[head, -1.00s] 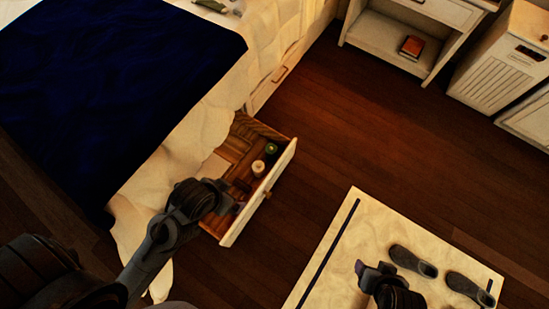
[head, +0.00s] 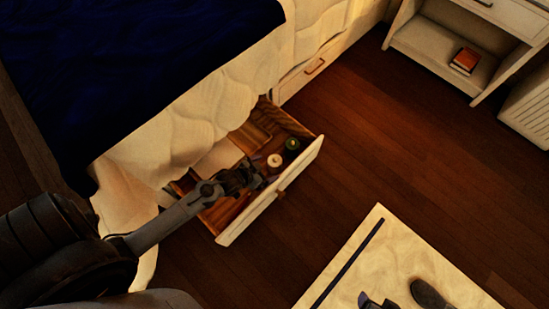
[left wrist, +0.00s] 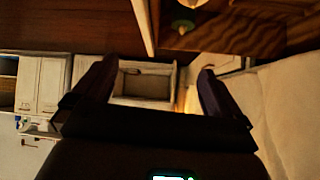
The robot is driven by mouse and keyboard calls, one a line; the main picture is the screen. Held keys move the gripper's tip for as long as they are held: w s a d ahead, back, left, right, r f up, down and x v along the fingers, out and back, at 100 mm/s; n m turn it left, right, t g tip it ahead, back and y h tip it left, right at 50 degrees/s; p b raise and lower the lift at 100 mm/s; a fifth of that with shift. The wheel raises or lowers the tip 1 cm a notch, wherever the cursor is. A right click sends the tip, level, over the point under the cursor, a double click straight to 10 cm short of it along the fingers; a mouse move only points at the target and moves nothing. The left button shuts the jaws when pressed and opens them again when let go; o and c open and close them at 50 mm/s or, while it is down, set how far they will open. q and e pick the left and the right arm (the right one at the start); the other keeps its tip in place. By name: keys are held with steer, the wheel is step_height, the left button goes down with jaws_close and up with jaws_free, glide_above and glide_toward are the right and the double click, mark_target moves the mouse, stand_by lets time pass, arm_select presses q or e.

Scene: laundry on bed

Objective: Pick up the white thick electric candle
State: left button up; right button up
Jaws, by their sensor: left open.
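The white candle (head: 274,160) stands in the open drawer (head: 312,157) under the bed, beside a green candle (head: 291,144). My left gripper (head: 256,179) is over the drawer, just left of and below the white candle in the head view, apparently apart from it. In the left wrist view its two dark fingers (left wrist: 158,68) are spread with nothing between them. That view shows the green candle (left wrist: 183,26) near the top, with a pale round thing cut off at the edge above it.
The bed with a dark blue blanket (head: 130,60) and pale cover lies left of the drawer. A pale rug (head: 400,255) with a dark shoe (head: 430,295) is at lower right. A white shelf (head: 440,65) holds a red book (head: 464,61). The wooden floor between is clear.

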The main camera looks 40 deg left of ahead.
mark_target(274, 162)
arm_select(q)
steer(key=a+f+t+b, duration=0.1)
steer(key=a+f+b, duration=0.1)
steer(key=f, duration=0.3)
steer(key=w+a+f+t+h+b, duration=0.1)
steer(key=a+f+b, duration=0.1)
steer(key=f, duration=0.3)
steer(key=a+f+t+b, duration=0.1)
steer(key=a+f+b, duration=0.1)
steer(key=f, duration=0.3)
steer(key=shift+w+a+f+h+b, duration=0.2)
steer(key=shift+a+f+h+b, duration=0.15)
steer(key=shift+b, duration=0.35)
steer(key=b+x, duration=0.3)
steer(key=x, duration=0.2)
steer(key=shift+a+f, duration=0.15)
steer(key=shift+a, duration=0.05)
steer(key=shift+w+d, duration=0.1)
steer(key=shift+w, duration=0.2)
steer(key=b+x, duration=0.4)
steer(key=shift+w+d+f, duration=0.1)
steer(key=shift+d, duration=0.2)
steer(key=shift+w+b, duration=0.4)
steer(key=shift+b, duration=0.05)
arm_select(e)
step_height(274, 162, down, 18)
steer(key=shift+s, duration=0.2)
